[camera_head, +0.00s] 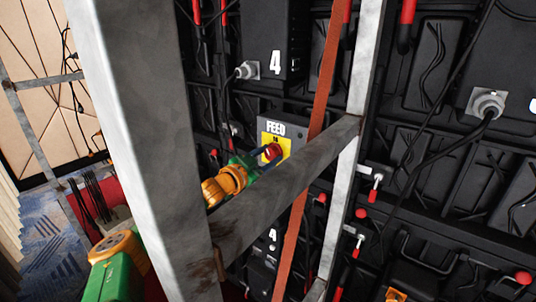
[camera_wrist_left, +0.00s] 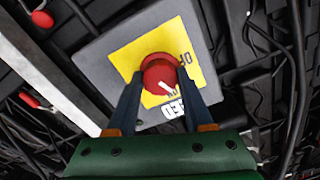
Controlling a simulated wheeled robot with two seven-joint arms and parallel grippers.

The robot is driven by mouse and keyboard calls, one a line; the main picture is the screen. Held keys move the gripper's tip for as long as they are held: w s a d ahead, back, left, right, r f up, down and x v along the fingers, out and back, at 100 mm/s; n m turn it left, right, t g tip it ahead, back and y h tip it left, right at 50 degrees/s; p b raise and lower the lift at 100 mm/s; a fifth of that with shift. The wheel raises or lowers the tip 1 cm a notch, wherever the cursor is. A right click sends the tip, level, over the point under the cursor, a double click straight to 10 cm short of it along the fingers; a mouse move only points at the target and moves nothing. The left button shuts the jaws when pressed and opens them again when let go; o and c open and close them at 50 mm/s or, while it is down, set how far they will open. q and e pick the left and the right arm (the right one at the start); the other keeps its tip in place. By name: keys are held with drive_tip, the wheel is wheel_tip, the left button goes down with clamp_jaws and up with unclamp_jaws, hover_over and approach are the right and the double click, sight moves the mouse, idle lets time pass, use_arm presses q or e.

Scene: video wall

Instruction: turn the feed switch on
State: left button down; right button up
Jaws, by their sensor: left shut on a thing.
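The feed switch is a red round knob (camera_wrist_left: 158,76) with a white mark, on a yellow plate (camera_wrist_left: 127,57) fixed to a grey box (camera_wrist_left: 93,51). In the head view the grey box (camera_head: 302,133) carries the label FEED, and the red knob (camera_head: 272,151) shows behind the metal frame. My left gripper (camera_wrist_left: 158,84) is shut on the red knob, with one dark finger on each side. In the head view my left gripper (camera_head: 264,158) reaches the knob between the frame posts. The plate's lettering is partly hidden. My right gripper is in neither view.
A thick grey metal post (camera_head: 140,130) stands close in front, and a slanted grey brace (camera_head: 290,180) crosses before my left arm. A reddish-brown strap (camera_head: 318,110) hangs beside the box. Black panels (camera_head: 430,60) with cables and red-tipped levers fill the back.

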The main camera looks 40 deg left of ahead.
use_arm(q)
drive_tip(key=shift+m, duration=2.2)
drive_tip(key=shift+c, duration=1.4)
unclamp_jaws()
